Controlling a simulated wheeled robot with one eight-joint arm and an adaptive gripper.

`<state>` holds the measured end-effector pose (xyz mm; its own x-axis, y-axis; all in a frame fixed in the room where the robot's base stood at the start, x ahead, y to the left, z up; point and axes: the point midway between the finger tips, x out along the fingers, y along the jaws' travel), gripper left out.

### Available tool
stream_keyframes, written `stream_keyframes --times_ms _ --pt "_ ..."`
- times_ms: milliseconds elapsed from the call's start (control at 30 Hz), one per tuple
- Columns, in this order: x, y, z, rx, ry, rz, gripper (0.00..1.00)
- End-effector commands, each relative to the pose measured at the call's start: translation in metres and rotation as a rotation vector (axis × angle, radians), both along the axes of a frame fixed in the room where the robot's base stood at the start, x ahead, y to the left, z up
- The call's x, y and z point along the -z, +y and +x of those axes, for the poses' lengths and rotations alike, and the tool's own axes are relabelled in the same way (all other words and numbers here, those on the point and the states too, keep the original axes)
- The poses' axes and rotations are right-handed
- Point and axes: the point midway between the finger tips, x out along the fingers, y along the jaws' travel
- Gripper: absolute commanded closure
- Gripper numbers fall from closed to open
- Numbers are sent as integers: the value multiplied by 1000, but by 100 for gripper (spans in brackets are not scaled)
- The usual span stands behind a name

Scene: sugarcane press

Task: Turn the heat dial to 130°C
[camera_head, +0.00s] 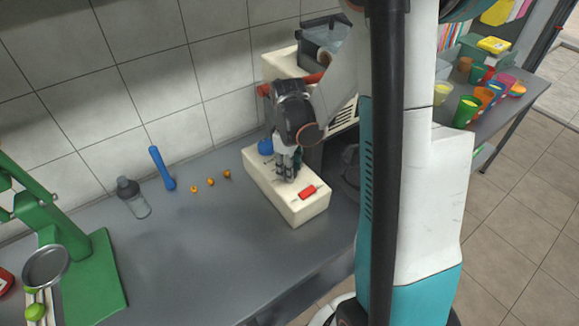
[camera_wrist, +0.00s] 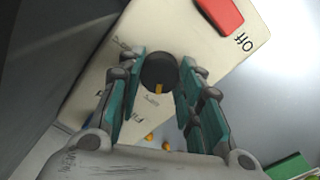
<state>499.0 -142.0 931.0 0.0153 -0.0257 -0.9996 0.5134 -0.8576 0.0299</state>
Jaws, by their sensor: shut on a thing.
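The heat dial (camera_wrist: 158,72) is a round black knob with a yellow pointer mark, set on the cream top of the machine (camera_wrist: 205,45). In the wrist view its yellow mark points down toward my gripper's palm. My gripper (camera_wrist: 160,82) has its two teal-sided fingers on either side of the dial and is shut on it. In the head view my gripper (camera_head: 287,165) reaches down onto the cream machine (camera_head: 300,208) and hides the dial. Small printed labels lie around the dial, too blurred to read as temperatures.
A red switch (camera_head: 308,192) sits beside the dial, with "Off" printed near it. A blue knob (camera_head: 265,147) stands at the machine's back end.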

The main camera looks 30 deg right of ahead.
Motion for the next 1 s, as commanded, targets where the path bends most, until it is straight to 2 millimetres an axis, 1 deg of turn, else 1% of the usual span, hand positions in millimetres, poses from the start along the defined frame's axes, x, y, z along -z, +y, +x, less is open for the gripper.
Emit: stream_keyframes --times_ms 33,100,400,533,667,900,1000 --pt "0 0 0 0 -1 1 60" --pt "0 0 0 0 -1 1 46" --pt "0 0 0 1 0 0 46" --pt "-6 0 0 1 0 0 46" --pt "-22 1 0 1 0 0 46" --pt "-58 2 -1 0 0 0 46" --pt "-68 2 -1 0 0 0 46"
